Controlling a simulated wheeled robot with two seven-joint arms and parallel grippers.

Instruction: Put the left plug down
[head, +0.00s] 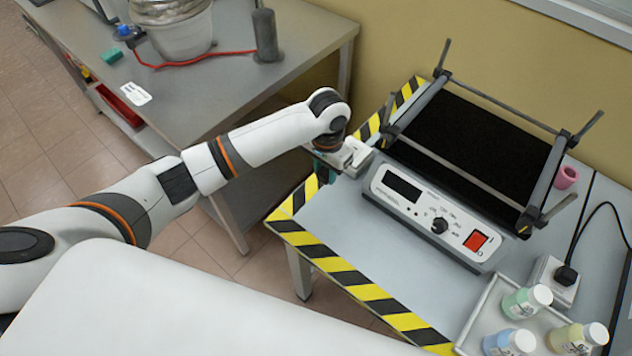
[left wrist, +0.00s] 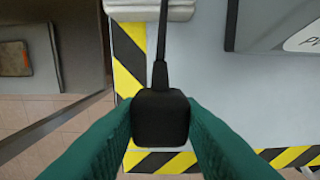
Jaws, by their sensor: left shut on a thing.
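My left gripper (head: 325,172) is at the table's left front corner, beside the shaker. In the left wrist view its green fingers (left wrist: 160,130) are shut on the black plug (left wrist: 161,118). The plug's black cable (left wrist: 162,40) runs up from it in that view. Striped table edge and floor show around the plug; I cannot tell its height above the table. The plug is not clearly visible in the head view. Another black plug (head: 566,275) sits in a white socket block (head: 548,283) at the right. My right gripper is not in view.
The shaker (head: 425,213) with its dark platform stands right of the gripper. A tray (head: 478,330) of bottles is at the front right. Black-yellow tape (head: 365,292) marks the table edge. A grey bench (head: 235,85) stands behind left. The table's front left strip is clear.

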